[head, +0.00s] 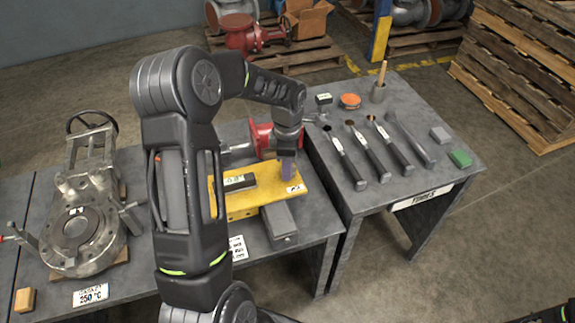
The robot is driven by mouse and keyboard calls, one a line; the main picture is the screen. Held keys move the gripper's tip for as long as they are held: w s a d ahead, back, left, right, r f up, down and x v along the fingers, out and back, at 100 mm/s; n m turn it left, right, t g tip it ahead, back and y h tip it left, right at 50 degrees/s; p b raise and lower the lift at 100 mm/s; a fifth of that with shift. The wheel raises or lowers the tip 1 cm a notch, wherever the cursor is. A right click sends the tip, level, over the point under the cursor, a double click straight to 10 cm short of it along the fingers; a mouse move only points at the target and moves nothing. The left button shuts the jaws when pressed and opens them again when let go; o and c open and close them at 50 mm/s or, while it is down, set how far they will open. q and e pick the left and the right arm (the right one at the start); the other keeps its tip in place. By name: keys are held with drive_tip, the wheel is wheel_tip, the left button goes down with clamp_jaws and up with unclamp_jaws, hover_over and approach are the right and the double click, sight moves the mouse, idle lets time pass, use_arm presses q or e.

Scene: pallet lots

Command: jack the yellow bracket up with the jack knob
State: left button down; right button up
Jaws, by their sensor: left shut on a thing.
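The yellow bracket (240,205) lies on the middle grey bench, partly behind my left arm. My left gripper (287,171) points down over the bracket's right part. A grey block (279,221) sits against the bracket's front side. Whether the bracket is raised off the bench cannot be told from here. My right gripper is out of view.
A metal valve (76,225) stands at left. The right table (440,178) holds several brushes, a mallet cup and blocks. Stacked pallets (515,75) stand beyond it.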

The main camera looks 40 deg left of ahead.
use_arm(q)
drive_tip(key=shift+m, duration=0.3)
